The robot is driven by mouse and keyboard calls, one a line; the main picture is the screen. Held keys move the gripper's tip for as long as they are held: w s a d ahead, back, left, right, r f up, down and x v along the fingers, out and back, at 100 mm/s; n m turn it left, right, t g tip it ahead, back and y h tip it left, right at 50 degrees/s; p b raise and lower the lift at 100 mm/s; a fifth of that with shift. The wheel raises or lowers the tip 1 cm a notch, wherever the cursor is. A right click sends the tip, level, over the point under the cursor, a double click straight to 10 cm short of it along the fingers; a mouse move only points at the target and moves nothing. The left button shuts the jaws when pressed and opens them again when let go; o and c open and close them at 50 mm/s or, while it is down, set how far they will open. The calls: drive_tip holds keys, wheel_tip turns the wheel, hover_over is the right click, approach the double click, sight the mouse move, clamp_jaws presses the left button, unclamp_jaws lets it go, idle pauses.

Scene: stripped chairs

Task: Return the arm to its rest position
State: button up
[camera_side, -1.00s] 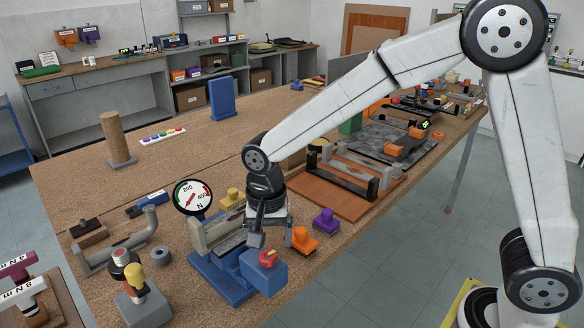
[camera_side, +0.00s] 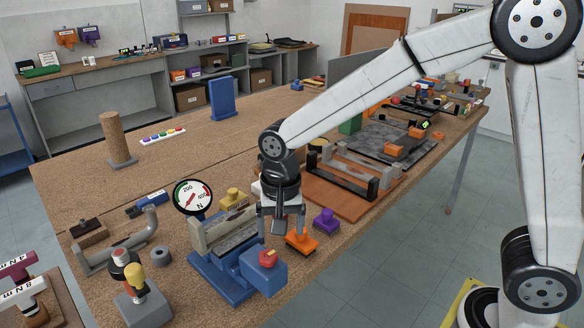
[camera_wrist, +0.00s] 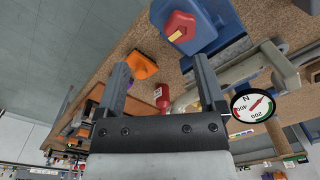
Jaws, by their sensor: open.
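My gripper (camera_side: 283,230) hangs pointing down over the front part of the wooden bench (camera_side: 180,180), beside a blue vise-like fixture (camera_side: 262,271) with a red knob on top. Its fingers are apart, and no held object shows between them. In the wrist view the two fingers of my gripper (camera_wrist: 162,64) stand wide apart, with the blue fixture (camera_wrist: 203,22) beyond the tips. An orange block (camera_side: 301,243) lies close by the fingers in the side view; whether they touch it cannot be told.
A round dial gauge (camera_side: 193,197) stands left of my gripper. A purple block (camera_side: 326,221) lies to the right, and a wooden board with dark uprights (camera_side: 345,203) lies behind it. A cork cylinder (camera_side: 115,138) stands far left. The bench's back middle is fairly clear.

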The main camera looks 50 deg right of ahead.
drive_tip(key=s+d+f+n+t, duration=0.2)
drive_tip(key=s+d+f+n, duration=0.3)
drive_tip(key=s+d, duration=0.5)
drive_tip(key=d+n, duration=0.1)
drive_tip(key=n, duration=0.1)
drive_tip(key=shift+n, duration=0.4)
wheel_tip(320, 180, up, 6)
drive_tip(key=n+g, duration=0.2)
drive_tip(key=n, duration=1.1)
hover_over(268, 256)
drive_tip(key=shift+w, duration=0.1)
drive_tip(key=shift+f, duration=0.1)
drive_tip(key=shift+f, duration=3.85)
